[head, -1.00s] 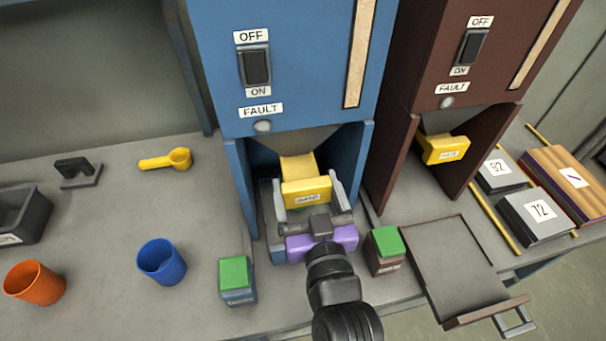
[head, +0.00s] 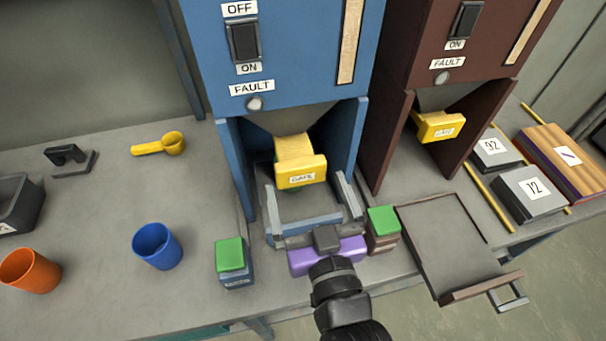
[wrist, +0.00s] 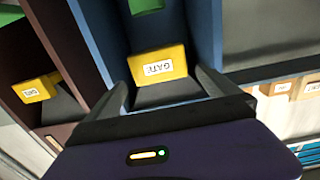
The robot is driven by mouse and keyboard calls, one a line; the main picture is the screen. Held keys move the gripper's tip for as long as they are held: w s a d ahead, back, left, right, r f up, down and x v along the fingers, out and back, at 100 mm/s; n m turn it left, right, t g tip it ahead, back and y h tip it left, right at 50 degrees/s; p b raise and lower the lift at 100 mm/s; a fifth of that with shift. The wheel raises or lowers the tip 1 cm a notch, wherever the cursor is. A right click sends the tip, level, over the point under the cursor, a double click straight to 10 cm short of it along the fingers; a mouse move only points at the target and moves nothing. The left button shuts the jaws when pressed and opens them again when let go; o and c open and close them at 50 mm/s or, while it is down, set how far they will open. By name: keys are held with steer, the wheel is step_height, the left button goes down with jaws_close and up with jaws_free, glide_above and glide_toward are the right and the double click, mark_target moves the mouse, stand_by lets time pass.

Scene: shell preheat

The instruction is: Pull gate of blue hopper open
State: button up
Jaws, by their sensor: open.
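The blue hopper (head: 285,60) stands at the middle of the bench. Its yellow gate (head: 301,172), labelled GATE, juts out below the funnel, with a yellow strip showing behind its front. In the wrist view the gate (wrist: 158,66) is upside down, just beyond and between my fingertips. My gripper (head: 307,194) is open and empty in front of the gate, its purple body nearer the front edge of the bench. Its fingers point toward the gate with a gap on both sides. A blue-edged tray (head: 300,204) lies under the gate, partly hidden by my gripper.
Green-topped blocks stand left (head: 230,254) and right (head: 384,220) of my gripper. The brown hopper (head: 480,45) with its own yellow gate (head: 438,127) is at right, a brown tray (head: 445,240) before it. A blue cup (head: 157,246) stands left. The hopper's side walls flank the gate.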

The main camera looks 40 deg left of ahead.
steer(key=v, duration=0.2)
steer(key=shift+s+d, duration=0.2)
steer(key=shift+d, duration=0.1)
stand_by(0.3)
steer(key=s+d+f+m+t+h, duration=0.1)
steer(key=s+d+m+t+h, duration=0.2)
steer(key=d, duration=0.8)
steer(key=s+d+f+m+t+h, duration=0.1)
steer(key=s+d+m+t+h, duration=0.15)
steer(key=d, duration=0.85)
steer(key=s+d+f+m+g+h, duration=0.1)
steer(key=s+d+f+m+h, duration=0.1)
steer(key=s+d+h, duration=0.2)
steer(key=s+d+f+m+g+h, duration=0.1)
steer(key=s+d+h, duration=0.3)
steer(key=s+d, duration=0.6)
steer(key=shift+s+d+f+m, duration=0.25)
steer(key=shift+s+f+m, duration=0.5)
steer(key=shift+s+f, duration=0.1)
